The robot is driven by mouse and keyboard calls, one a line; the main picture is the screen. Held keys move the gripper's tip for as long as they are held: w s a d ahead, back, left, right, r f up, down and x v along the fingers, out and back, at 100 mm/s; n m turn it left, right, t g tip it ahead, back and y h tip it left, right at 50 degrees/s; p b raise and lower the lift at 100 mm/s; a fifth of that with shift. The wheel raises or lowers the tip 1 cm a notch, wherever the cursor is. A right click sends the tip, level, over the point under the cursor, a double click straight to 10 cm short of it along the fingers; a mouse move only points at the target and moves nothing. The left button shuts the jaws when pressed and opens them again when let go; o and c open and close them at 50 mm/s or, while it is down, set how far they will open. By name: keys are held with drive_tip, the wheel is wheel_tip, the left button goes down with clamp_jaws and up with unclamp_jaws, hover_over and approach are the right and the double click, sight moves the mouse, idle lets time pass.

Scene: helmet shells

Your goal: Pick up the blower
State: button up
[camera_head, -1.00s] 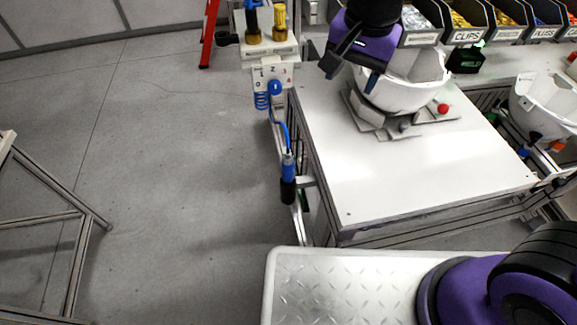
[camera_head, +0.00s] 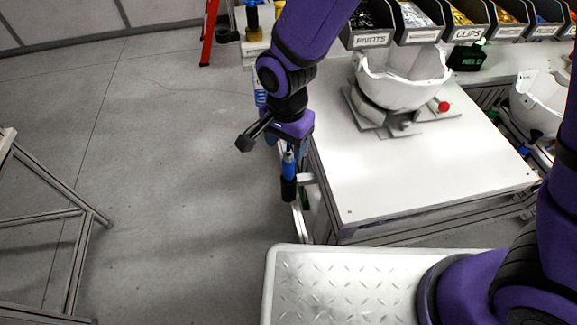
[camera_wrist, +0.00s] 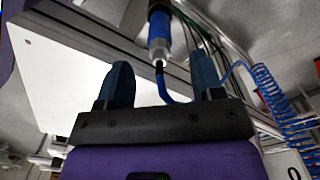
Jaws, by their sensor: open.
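The blower (camera_head: 288,176) is a slim blue and black tool hanging upright at the left side of the white table. In the wrist view the blower (camera_wrist: 159,30) shows at the top centre, with its blue hose running from its end between the fingers. My gripper (camera_head: 287,148) is at the blower's upper end in the head view. My gripper (camera_wrist: 162,76) is open, with one dark blue finger to each side of the hose line. No contact shows, and the exact depth between fingers and blower is unclear. My wrist hides part of the hose in the head view.
The white table (camera_head: 400,190) stands right of the blower, its metal frame close by. A white helmet shell (camera_head: 400,80) sits on a fixture there. Labelled part bins (camera_head: 466,22) line the back. A coiled blue hose (camera_wrist: 275,95) hangs nearby.

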sight(289, 157)
drive_tip(key=shift+w+d+f, duration=0.1)
drive_tip(key=shift+f, duration=1.25)
drive_tip(key=shift+w+d+f, duration=0.1)
drive_tip(key=shift+f, duration=1.2)
drive_tip(key=c, duration=0.8)
